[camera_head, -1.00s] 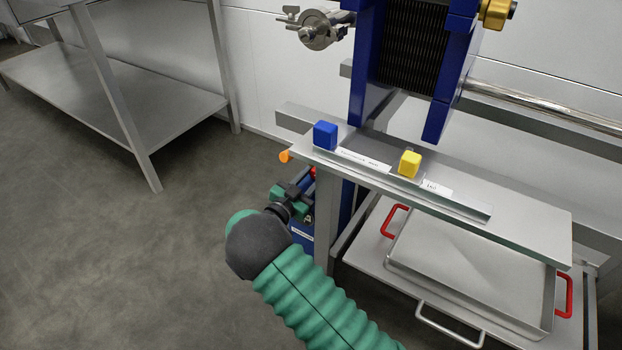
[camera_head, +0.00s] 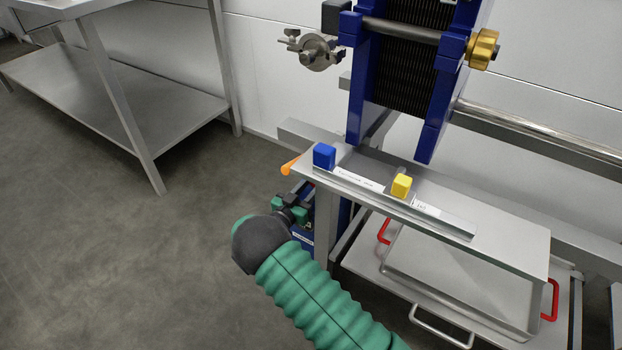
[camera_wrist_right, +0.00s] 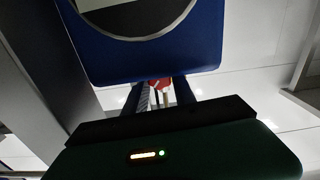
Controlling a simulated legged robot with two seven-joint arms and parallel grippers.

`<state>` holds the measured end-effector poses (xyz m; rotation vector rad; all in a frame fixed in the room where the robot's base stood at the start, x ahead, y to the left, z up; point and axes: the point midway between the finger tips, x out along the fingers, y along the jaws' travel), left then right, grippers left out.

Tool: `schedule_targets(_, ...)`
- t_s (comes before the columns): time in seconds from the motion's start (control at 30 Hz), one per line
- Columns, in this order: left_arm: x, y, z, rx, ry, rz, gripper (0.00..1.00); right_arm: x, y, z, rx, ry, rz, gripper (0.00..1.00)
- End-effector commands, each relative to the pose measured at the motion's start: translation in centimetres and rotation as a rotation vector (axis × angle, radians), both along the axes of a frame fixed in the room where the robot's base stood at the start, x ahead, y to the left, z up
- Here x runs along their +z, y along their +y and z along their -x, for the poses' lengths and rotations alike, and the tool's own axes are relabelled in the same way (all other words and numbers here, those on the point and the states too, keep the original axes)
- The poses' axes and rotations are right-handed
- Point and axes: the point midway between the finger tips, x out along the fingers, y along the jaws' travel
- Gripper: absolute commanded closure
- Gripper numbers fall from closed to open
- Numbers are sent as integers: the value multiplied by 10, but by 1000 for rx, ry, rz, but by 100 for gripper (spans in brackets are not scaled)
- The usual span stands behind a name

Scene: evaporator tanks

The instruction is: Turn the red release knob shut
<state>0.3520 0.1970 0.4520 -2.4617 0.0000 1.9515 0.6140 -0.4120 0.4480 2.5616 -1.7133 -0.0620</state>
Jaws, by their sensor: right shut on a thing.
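The red release knob (camera_wrist_right: 157,84) shows in the right wrist view as a small red piece with a pale mark, just under a blue housing (camera_wrist_right: 150,68). My right gripper (camera_wrist_right: 157,94) has its two dark fingers on either side of the knob and is shut on it. In the head view my right gripper (camera_head: 286,208) is at the blue unit beside the bench leg, at the end of my green arm. My left gripper is not in view.
A steel bench shelf (camera_head: 480,222) carries a blue block (camera_head: 324,156) and a yellow block (camera_head: 401,185). An orange handle (camera_head: 291,166) projects at its left end, above my gripper. A tray (camera_head: 455,275) with red handles sits below. Open floor (camera_head: 110,270) lies left.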

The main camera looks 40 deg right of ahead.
Motion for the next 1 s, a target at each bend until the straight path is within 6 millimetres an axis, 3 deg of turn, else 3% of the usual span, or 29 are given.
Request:
schedule_targets(0.03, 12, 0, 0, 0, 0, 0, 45, 4, 1, 0, 2, 34, 10, 100)
schedule_targets(0.33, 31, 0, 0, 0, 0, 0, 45, 1, 2, -1, 3, 205, 81, 100)
schedule_targets(1.0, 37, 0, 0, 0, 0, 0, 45, -2, 3, -2, 5, 286, 116, 100)
